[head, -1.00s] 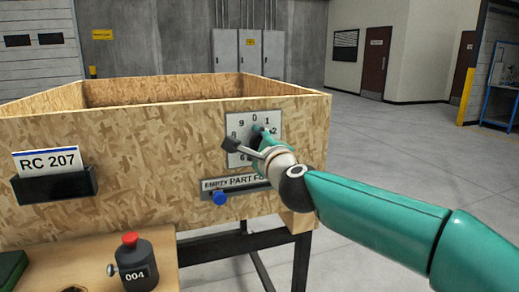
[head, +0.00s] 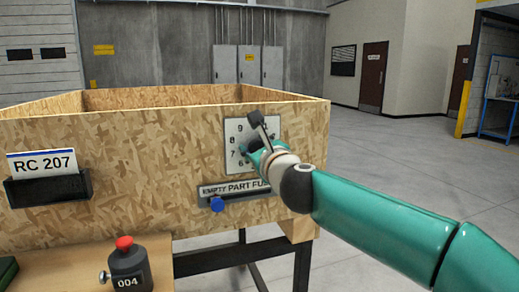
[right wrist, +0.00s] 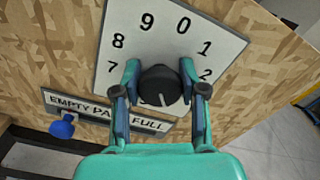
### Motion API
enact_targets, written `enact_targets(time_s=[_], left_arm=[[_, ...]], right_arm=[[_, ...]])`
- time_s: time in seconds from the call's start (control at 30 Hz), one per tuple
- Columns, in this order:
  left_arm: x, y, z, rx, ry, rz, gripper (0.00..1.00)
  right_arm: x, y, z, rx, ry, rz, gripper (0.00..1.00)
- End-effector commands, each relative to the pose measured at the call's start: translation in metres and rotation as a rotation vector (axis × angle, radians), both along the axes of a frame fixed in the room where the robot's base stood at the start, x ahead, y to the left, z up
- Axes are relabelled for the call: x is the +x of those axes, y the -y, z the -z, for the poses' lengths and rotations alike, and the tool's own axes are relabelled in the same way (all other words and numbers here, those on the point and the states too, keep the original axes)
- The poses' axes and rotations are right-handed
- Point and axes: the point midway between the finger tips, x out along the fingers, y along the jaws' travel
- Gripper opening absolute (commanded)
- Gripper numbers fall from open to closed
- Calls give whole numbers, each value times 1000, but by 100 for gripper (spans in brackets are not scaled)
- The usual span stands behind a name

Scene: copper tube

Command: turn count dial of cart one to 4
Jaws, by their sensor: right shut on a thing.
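The count dial is a black round knob (right wrist: 159,86) on a white number plate (right wrist: 215,48) on the wooden cart's front wall (head: 110,160). The plate also shows in the head view (head: 236,128). My right gripper (right wrist: 160,90) is shut on the knob, one finger on each side; it also shows in the head view (head: 256,148). In the right wrist view 7, 8, 9, 0, 1 and 2 are readable. A white line on the knob points down, roughly towards where 4 would sit; the numerals there are hidden by my gripper. My left gripper is not in view.
Below the plate is an EMPTY/PART/FULL slider with a blue knob (head: 217,204). A card holder with an RC 207 card (head: 43,162) is at left. Floor at right is clear.

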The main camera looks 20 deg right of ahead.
Motion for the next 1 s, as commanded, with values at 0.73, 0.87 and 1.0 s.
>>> enact_targets(time_s=[0.73, 0.87, 1.0], left_arm=[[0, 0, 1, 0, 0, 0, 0], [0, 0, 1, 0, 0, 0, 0], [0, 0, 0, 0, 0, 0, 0]], right_arm=[[1, 0, 5, 15, -9, -1, 68], [0, 0, 3, 15, -6, -1, 68], [-2, 0, 2, 15, -5, 0, 68]])
